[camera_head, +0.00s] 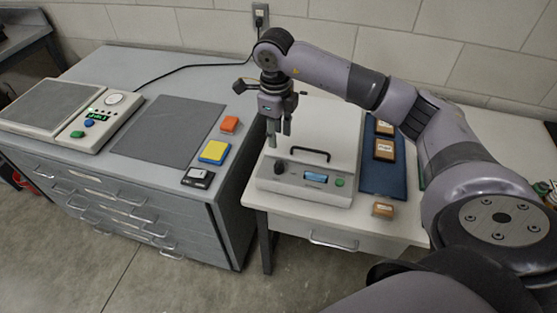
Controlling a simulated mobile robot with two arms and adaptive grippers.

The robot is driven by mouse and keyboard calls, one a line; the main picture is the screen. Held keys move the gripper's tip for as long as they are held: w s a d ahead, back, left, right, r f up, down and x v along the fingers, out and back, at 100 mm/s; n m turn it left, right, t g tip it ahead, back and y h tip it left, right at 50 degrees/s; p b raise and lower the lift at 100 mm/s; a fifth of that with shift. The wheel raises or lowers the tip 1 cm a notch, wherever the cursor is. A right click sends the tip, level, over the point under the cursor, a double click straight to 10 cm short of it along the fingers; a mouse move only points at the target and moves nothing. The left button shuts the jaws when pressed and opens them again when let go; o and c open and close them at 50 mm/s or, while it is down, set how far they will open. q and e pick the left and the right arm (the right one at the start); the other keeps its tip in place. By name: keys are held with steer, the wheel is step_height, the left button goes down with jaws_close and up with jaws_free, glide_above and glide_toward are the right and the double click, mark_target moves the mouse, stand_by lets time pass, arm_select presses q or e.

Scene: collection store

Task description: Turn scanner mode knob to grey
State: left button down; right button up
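The scanner (318,194) is a pale flatbed box on the white table, with a dark lid handle, a small lit display (315,177) and a green button. Its dark mode knob (280,167) is at the left of the sloped front panel. The knob's pointer and any colour marks are too small to read. My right gripper (279,138) hangs fingers down above the scanner's left part, a little behind and above the knob and apart from it. Its two fingers are spread, with nothing seen between them. My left gripper is not in view.
On the grey cabinet at left are a device with a green display (98,116), a dark mat (170,131), and orange (229,124), yellow-blue (214,152) and black (197,178) items. A blue mat (383,181) with small brown boxes lies right of the scanner; another brown box (382,210) is in front.

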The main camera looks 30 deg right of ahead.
mark_target(279, 164)
steer(key=f, duration=0.4)
steer(key=f+p, duration=0.1)
steer(key=f, duration=0.7)
steer(key=shift+w+d+f+p, duration=0.15)
steer(key=shift+d+f+p, duration=0.1)
steer(key=shift+f+p, duration=0.1)
steer(key=shift+c, duration=0.5)
jaws_close()
